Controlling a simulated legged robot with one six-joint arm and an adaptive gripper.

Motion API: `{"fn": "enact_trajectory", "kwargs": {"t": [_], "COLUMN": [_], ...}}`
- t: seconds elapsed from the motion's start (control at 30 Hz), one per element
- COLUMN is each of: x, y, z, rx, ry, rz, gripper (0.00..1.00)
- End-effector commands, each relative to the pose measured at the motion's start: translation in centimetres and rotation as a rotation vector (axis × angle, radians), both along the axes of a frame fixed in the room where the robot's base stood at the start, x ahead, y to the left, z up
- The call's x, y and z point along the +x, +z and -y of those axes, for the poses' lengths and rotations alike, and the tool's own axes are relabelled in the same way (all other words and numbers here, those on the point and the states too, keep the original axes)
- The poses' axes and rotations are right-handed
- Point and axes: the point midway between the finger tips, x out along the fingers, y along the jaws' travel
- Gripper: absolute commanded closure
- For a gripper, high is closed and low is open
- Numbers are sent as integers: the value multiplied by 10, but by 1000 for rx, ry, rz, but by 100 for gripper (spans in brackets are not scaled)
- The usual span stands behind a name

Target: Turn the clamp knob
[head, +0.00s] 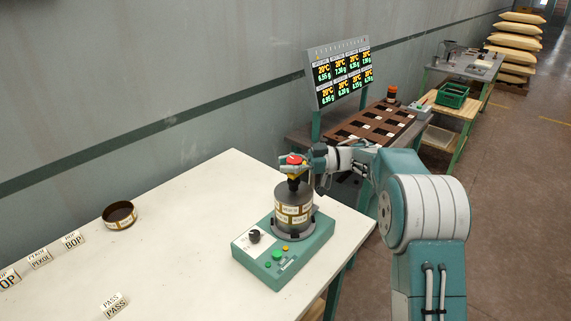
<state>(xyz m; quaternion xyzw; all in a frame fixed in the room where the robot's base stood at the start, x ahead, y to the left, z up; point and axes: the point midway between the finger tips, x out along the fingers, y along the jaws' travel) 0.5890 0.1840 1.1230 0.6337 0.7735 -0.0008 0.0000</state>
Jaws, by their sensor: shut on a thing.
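The drum sorter has a teal base (250,258) on the white table. A drum (294,195) with a grey-brown top and a band of labels stands upright on it. The clamp knob (294,160), red on top with yellow below, sits above the drum on a dark stem. My gripper (297,168) reaches in from the right at the knob's height and is shut on the clamp knob. The fingers partly hide it, and their exact contact is too small to see.
The base carries a black dial (254,236) and a green button (277,255). A round open tin (119,215) and label cards (73,240) are on the white table (180,250). Behind are a display board (340,75) and a brown compartment tray (372,128). The table's middle is clear.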

Motion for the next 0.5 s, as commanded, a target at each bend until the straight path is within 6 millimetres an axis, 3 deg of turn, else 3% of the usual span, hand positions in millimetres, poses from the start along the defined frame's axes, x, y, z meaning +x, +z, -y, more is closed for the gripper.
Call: {"fn": "enact_trajectory", "kwargs": {"t": [0.17, 0.2, 0.23, 0.5], "x": [1, 1, 1, 0], "y": [1, 1, 1, 0], "z": [1, 1, 1, 0], "rx": [2, 2, 1, -1], "ry": [-3, -3, -3, -1], "rz": [3, 3, 2, 1], "gripper": [99, 43, 30, 30]}}
